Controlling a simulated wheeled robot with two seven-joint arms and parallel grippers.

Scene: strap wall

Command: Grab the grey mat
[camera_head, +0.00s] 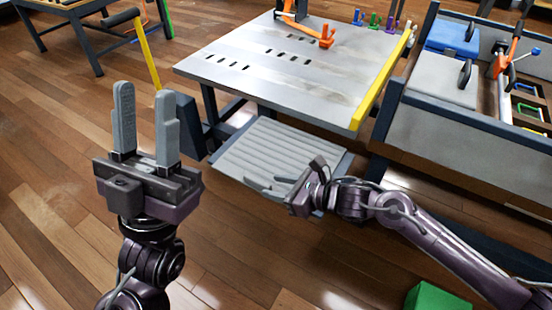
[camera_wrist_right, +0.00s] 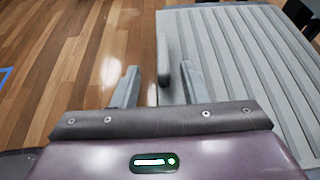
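The grey mat (camera_head: 275,148) is a ribbed, light grey panel lying low beside the workbench in the head view. In the right wrist view the mat (camera_wrist_right: 235,60) fills the right side. My right gripper (camera_head: 270,186) is at the mat's near edge. Its fingers are apart in the right wrist view (camera_wrist_right: 160,70), with a grey upright bar (camera_wrist_right: 162,60) standing between them at the mat's edge. Whether the fingers touch the bar cannot be told. My left gripper (camera_head: 145,95) is open and empty, pointing up over the floor, left of the mat.
A steel workbench (camera_head: 240,75) with a yellow edge bar (camera_head: 380,85) and an orange clamp (camera_head: 326,38) stands behind the mat. A grey bin (camera_head: 460,125) with blue and grey cases is at the right. A green box (camera_head: 435,298) is at the bottom right. Wooden floor lies open at left.

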